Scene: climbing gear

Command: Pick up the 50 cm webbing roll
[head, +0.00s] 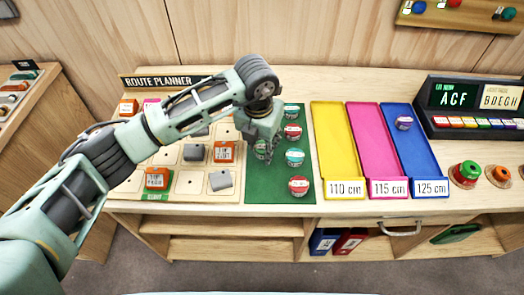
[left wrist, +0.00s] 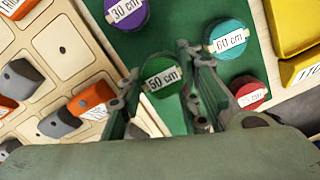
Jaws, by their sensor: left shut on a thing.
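The 50 cm webbing roll (left wrist: 162,80) is a green disc with a white "50 cm" label. In the left wrist view it sits between the fingers of my left gripper (left wrist: 158,92), which is shut on it. In the head view my left gripper (head: 264,148) points down over the green mat (head: 268,188) and largely hides the roll. I cannot tell whether the roll is clear of the mat. A purple 30 cm roll (left wrist: 127,12), a teal 60 cm roll (left wrist: 228,38) and a red roll (left wrist: 250,93) are nearby. My right gripper is not in view.
Yellow 110 cm (head: 336,145), pink 115 cm (head: 378,145) and blue 125 cm (head: 415,160) trays lie right of the mat. A purple roll (head: 404,122) is in the blue tray. The route planner board (head: 130,183) with grey and orange blocks is left.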

